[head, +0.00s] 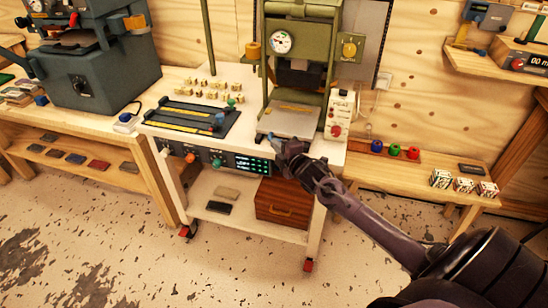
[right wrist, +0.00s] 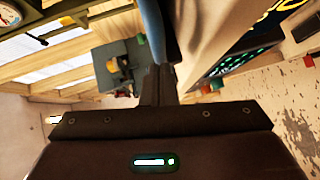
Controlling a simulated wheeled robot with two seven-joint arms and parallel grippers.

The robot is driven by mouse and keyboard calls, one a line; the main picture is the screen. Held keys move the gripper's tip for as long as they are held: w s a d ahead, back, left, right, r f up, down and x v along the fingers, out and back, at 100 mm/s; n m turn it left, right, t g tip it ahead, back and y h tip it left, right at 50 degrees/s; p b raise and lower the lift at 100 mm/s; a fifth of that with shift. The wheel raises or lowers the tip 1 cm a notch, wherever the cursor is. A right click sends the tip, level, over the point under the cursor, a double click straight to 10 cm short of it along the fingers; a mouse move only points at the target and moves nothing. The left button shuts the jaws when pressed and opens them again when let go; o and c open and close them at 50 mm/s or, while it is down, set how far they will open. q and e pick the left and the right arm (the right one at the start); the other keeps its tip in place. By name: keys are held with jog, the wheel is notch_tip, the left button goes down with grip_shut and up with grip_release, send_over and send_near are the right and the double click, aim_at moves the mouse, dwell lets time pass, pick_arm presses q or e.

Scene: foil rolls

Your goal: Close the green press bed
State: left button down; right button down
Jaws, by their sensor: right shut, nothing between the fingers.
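The green press (head: 300,40) stands on the white wheeled cart (head: 325,150), with a round gauge on its head. Its flat grey bed (head: 288,122) sticks out at the front, below the press head, with a yellow strip across it. My right gripper (head: 276,146) is at the bed's front edge, its fingers shut and empty. A blue bar (right wrist: 152,30) shows just beyond the fingertips (right wrist: 158,72) in the right wrist view. I cannot tell whether they touch it. My left gripper is not in view.
A dark tray (head: 190,120) with yellow strips and several small stamps (head: 208,88) lie left of the bed. A white control box (head: 340,115) stands close on its right. A control panel (head: 225,160) is below the cart's top. The floor in front is clear.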

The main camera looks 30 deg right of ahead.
jog(key=shift+w+d, duration=0.25)
jog(key=shift+d, duration=0.1)
jog(key=shift+s, duration=0.1)
